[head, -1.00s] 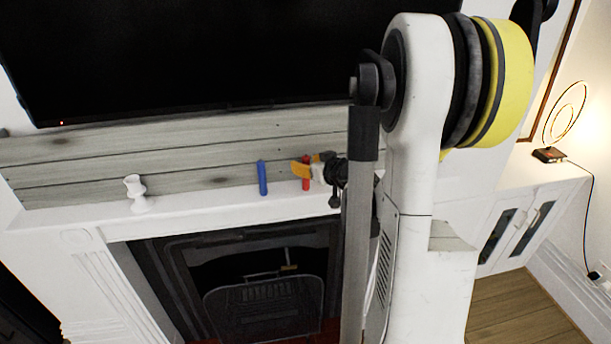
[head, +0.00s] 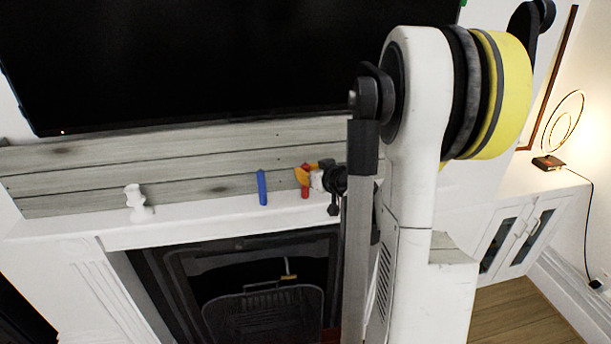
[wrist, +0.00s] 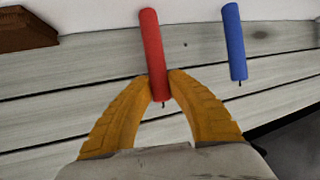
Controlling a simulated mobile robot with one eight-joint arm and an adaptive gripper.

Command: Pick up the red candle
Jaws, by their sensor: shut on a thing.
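The red candle (head: 306,191) stands on the white mantel (head: 215,217), to the right of a blue candle (head: 262,187). My gripper (head: 304,174), with orange fingers, is at the upper part of the red candle. In the wrist view the red candle (wrist: 152,45) shows wick-end down, and the fingertips of my gripper (wrist: 159,80) press on it from both sides near that wick end. The blue candle (wrist: 234,42) stands apart to the right there. I cannot tell any gap between the red candle's base and the mantel.
A white candle holder (head: 137,203) stands at the left of the mantel. A black screen (head: 200,60) hangs above the grey plank wall (head: 110,165). The fireplace opening (head: 240,270) is below. A brown wooden object (wrist: 25,28) shows in the wrist view's corner. The mantel between holder and blue candle is clear.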

